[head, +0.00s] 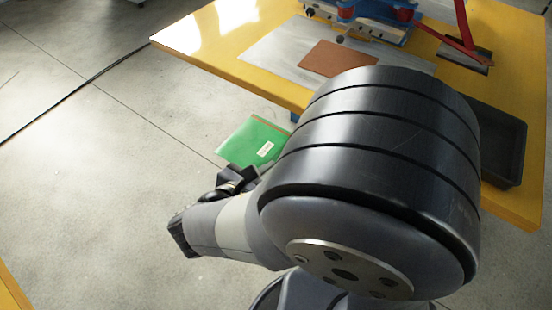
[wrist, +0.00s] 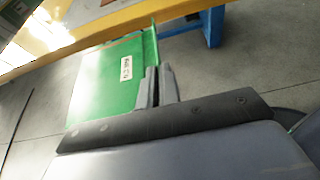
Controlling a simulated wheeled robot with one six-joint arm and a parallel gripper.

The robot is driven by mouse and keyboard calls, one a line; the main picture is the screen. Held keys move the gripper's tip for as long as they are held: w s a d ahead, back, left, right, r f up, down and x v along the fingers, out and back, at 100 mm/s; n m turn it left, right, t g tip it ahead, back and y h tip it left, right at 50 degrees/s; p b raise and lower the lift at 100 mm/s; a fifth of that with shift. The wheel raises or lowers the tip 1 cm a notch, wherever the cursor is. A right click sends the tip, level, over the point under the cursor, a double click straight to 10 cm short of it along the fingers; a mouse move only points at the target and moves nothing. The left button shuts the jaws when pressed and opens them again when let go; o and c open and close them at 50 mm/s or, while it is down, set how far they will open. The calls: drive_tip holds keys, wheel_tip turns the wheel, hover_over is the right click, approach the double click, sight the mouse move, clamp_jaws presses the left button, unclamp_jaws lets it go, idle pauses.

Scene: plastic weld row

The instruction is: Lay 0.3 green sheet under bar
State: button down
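The green sheet (head: 252,140) with a white label is off the floor, in front of the yellow table's near edge in the head view. In the wrist view the green sheet (wrist: 105,85) stretches out beyond my gripper (wrist: 155,82), whose two fingers are close together at its edge. In the head view my gripper (head: 235,178) is partly hidden by my arm, just below the sheet. It is shut on the sheet. The welder's bar (head: 365,24) is at the back of the table, with blue and red parts around it; the gap under it is not clear.
The yellow table (head: 225,72) carries a grey plate (head: 270,45) with a brown sheet (head: 338,58) in front of the bar. A red lever (head: 464,25) rises at right. A dark tray (head: 500,140) stands at the table's right. Open floor lies left.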

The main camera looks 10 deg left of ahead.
drive_tip(key=shift+s+a, duration=0.1)
drive_tip(key=shift+s, duration=0.2)
drive_tip(key=shift+w, duration=0.1)
idle(0.3)
drive_tip(key=w+d+r+p, duration=0.1)
drive_tip(key=w, duration=0.1)
drive_tip(key=w+r+p, duration=0.2)
drive_tip(key=w, duration=0.1)
drive_tip(key=w+d+r+p, duration=0.1)
drive_tip(key=w, duration=0.2)
drive_tip(key=shift+w+d+r, duration=0.15)
drive_tip(key=shift+d+r, duration=0.15)
drive_tip(key=shift+r, duration=0.1)
drive_tip(key=w+d+r+p, duration=0.3)
drive_tip(key=w+d+p, duration=0.1)
drive_tip(key=d, duration=0.3)
drive_tip(key=w+d+r+p, duration=0.3)
drive_tip(key=w+d, duration=0.3)
drive_tip(key=d, duration=0.2)
drive_tip(key=w+d+r+n+y+p, duration=0.1)
drive_tip(key=w+d+r+p, duration=0.2)
drive_tip(key=w+d+p, duration=0.2)
drive_tip(key=shift+w+d+r+p, duration=0.25)
drive_tip(key=shift+w+d+p, duration=0.2)
drive_tip(key=shift+d, duration=0.75)
drive_tip(key=shift+r, duration=0.1)
